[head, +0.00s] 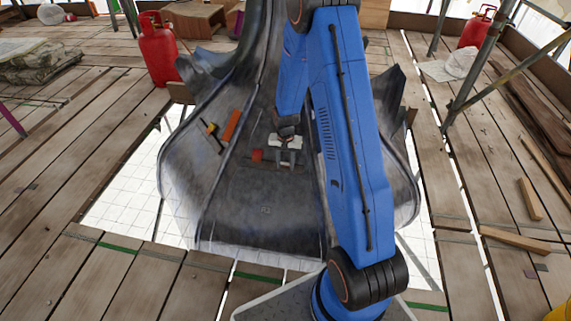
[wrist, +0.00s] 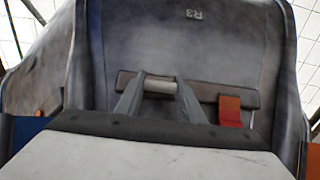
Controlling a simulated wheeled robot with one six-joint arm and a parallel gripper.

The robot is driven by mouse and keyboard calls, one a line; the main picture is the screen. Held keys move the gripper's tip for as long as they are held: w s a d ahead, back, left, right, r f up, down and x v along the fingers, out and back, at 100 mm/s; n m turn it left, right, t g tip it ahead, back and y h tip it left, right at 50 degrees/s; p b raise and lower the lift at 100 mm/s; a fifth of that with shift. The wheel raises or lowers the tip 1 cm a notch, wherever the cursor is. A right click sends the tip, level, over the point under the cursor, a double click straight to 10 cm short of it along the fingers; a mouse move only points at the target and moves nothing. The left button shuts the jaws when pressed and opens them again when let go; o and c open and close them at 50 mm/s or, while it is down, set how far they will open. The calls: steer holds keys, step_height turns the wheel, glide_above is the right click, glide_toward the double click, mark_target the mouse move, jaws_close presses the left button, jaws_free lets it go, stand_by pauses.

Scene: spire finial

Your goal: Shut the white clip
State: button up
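In the wrist view a short pale cylinder (wrist: 160,85), which looks like the white clip, sits in front of a dark brown bar (wrist: 126,82) on the grey metal shell. The two grey fingers of my gripper (wrist: 160,97) are apart, one at each end of the cylinder. I cannot tell whether they press on it. In the head view my gripper (head: 285,160) is low over the shell's inner face, and the clip cannot be made out there. An orange-red tab (wrist: 230,111) hangs on the bar beside the gripper; it also shows in the head view (head: 257,155).
The curved grey shell (head: 265,225) has raised side walls around my gripper. An orange bar (head: 232,125) and a yellow-and-black piece (head: 212,133) are on its left part. Red gas cylinders (head: 158,50) stand on the plank deck, with scaffold poles (head: 480,62) at right.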

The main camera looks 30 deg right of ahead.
mark_target(286, 165)
steer(key=shift+w+d+r+g+y, duration=0.15)
steer(key=shift+w+d+g+y, duration=0.3)
steer(key=shift+g+y, duration=0.35)
steer(key=shift+w+d+g+y, duration=0.25)
steer(key=shift+g+y, duration=0.2)
steer(key=shift+g, duration=0.3)
steer(key=shift+w+d+g+y, duration=0.1)
steer(key=shift+w+g+y, duration=0.35)
steer(key=shift+g, duration=0.35)
steer(key=shift+w+d+g+y, duration=0.2)
steer(key=shift+g+y, duration=0.3)
steer(key=shift+g, duration=0.25)
steer(key=o, duration=1)
steer(key=shift+o, duration=0.2)
step_height(286, 165, up, 10)
